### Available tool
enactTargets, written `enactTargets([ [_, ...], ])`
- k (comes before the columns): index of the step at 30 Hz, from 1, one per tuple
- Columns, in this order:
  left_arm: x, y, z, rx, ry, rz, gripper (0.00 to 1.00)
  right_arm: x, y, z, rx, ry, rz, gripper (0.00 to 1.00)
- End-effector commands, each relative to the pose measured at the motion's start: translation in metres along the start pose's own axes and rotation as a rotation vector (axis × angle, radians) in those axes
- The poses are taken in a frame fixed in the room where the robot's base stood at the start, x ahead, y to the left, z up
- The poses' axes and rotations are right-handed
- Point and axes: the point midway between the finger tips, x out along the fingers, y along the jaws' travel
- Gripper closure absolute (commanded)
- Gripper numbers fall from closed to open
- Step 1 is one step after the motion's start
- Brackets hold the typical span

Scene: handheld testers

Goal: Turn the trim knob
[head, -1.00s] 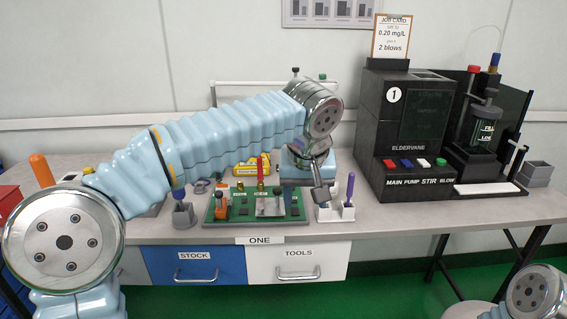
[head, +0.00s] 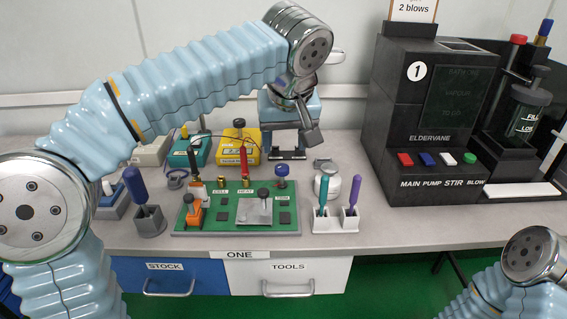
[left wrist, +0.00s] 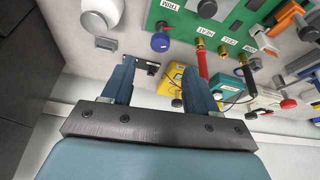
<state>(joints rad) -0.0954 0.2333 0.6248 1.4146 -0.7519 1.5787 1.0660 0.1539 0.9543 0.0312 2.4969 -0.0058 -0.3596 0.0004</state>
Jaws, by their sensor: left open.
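The trim knob is a blue round knob (head: 282,171) at the back right corner of the green board (head: 225,226). My right gripper is out of view; only part of my right arm shows at the bottom right.
A white holder (head: 335,226) with a teal and a purple tool stands right of the board. A white-bodied jar (head: 327,185) is behind it. Yellow (head: 240,150) and teal (head: 188,150) boxes stand behind the board. The black ELDERVANE machine (head: 425,130) fills the right.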

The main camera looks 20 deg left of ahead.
Motion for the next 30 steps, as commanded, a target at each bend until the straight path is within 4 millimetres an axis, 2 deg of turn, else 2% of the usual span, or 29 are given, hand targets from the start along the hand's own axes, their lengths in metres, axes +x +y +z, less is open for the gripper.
enactTargets([
  [1, 0.015, -0.001, 0.001, -0.001, -0.002, -0.003, 0.41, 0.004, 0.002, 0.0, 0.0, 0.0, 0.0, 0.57],
  [3, 0.031, -0.001, 0.001, -0.002, -0.003, -0.003, 0.41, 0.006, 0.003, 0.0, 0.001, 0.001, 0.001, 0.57],
  [9, 0.066, 0.0, 0.0, 0.0, -0.002, -0.001, 0.41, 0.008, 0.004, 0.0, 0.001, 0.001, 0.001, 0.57],
  [15, 0.081, 0.0, 0.0, -0.001, -0.001, 0.0, 0.41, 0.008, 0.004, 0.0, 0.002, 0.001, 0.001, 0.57],
  [23, 0.082, 0.0, 0.0, -0.001, 0.0, 0.001, 0.41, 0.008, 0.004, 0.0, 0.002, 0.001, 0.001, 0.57],
  [26, 0.082, 0.0, 0.0, -0.001, 0.0, 0.001, 0.54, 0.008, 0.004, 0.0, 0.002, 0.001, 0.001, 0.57],
  [30, 0.082, 0.0, 0.0, -0.001, 0.0, 0.001, 0.75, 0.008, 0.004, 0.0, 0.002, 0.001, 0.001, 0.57],
])
